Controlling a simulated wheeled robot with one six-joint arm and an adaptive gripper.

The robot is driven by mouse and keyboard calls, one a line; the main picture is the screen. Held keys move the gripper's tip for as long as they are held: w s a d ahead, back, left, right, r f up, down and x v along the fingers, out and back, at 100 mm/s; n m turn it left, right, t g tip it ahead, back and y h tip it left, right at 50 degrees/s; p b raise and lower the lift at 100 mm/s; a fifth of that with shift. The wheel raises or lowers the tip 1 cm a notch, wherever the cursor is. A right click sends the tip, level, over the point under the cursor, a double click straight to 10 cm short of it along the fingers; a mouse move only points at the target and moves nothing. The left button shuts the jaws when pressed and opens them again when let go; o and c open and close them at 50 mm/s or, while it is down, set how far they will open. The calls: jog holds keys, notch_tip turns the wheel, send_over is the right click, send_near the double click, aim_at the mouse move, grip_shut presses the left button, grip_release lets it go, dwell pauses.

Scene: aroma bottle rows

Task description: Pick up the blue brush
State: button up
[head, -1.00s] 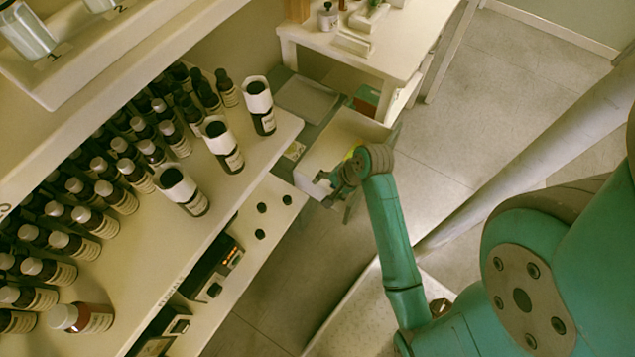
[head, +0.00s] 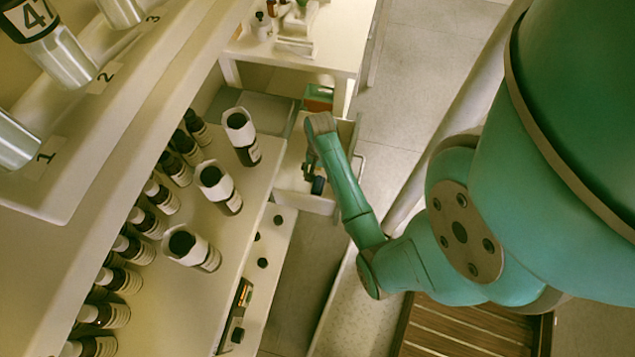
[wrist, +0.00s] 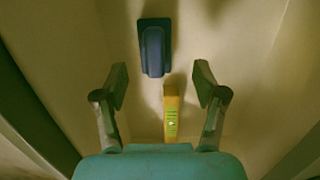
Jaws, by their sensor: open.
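The blue brush (wrist: 153,50) lies on the drawer's pale floor in the wrist view, just beyond my fingertips and slightly left of centre. A dark blue thing, likely the brush (head: 318,185), shows in the open drawer (head: 318,207) in the head view. My gripper (wrist: 161,78) is open and empty, its fingers spread to either side. In the head view my gripper (head: 310,168) is down inside the drawer, partly hidden by my arm. A yellow tool (wrist: 171,112) with a green marked face lies between my fingers, below the brush in the picture.
Drawer walls stand close on both sides of my gripper. A white table (head: 340,40) with small items is behind the drawer. A shelf with dark bottles (head: 168,200) and several white-collared bottles (head: 219,187) is at left. Grey floor (head: 410,50) is clear at upper right.

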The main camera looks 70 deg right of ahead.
aim_at(318, 181)
jog(key=shift+s+a+f, duration=0.1)
jog(key=shift+a+f, duration=0.1)
jog(key=shift+f, duration=0.7)
jog(key=shift+s+a+f, duration=0.15)
jog(key=shift+a+f, duration=0.05)
jog(key=shift+f, duration=0.65)
jog(key=shift+s+a+f, duration=0.1)
jog(key=shift+a+f, duration=0.1)
jog(key=shift+f, duration=0.7)
jog(key=c, duration=1.3)
notch_tip(318, 181, up, 10)
jog(key=shift+r, duration=0.1)
